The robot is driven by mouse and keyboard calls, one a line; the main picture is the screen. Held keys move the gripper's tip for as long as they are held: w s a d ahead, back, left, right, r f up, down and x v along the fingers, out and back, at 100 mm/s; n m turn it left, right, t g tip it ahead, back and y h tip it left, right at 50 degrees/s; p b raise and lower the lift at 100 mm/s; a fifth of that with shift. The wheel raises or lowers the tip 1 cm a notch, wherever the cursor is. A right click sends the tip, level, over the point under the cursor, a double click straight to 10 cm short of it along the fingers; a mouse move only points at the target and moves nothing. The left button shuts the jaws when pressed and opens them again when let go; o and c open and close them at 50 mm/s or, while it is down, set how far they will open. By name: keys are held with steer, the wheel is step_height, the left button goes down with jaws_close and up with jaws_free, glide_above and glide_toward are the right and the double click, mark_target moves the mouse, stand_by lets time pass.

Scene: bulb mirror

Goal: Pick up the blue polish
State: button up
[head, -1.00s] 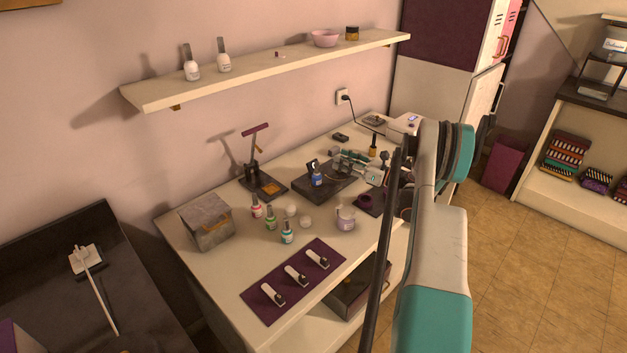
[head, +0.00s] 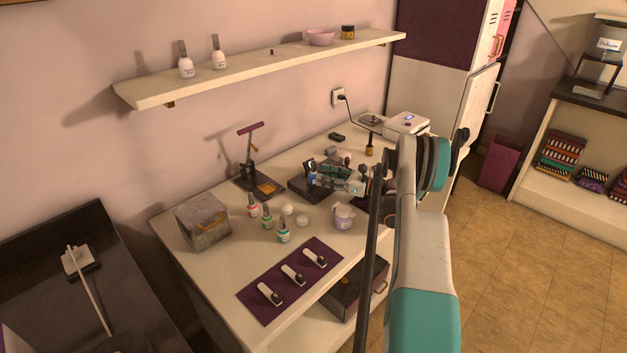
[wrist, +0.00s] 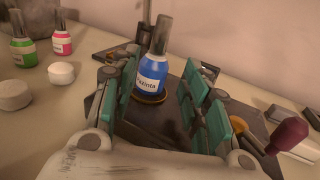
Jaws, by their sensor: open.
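The blue polish (wrist: 152,75) is an upright bottle with a grey cap and a white label, standing on a dark raised stand (wrist: 172,125). It also shows, partly hidden, in the head view (head: 311,180). My gripper (wrist: 163,88) is open, its teal-padded fingers pointing at the bottle. In the wrist view the bottle stands between the fingertips, nearer the left finger. I cannot tell whether that finger touches it. In the head view my gripper (head: 334,178) is low over the stand, partly hidden by my arm.
Left of the stand are green (wrist: 22,45) and pink (wrist: 60,38) polishes and two white round items (wrist: 61,73). A maroon-knobbed tool (wrist: 288,135) lies close to the right finger. A purple mat (head: 290,279) lies at the table front. A shelf (head: 260,69) hangs above.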

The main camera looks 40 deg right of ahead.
mark_target(313, 172)
steer(key=b+x, duration=0.1)
steer(key=x, duration=0.4)
steer(key=c, duration=0.9)
steer(key=shift+r, duration=0.1)
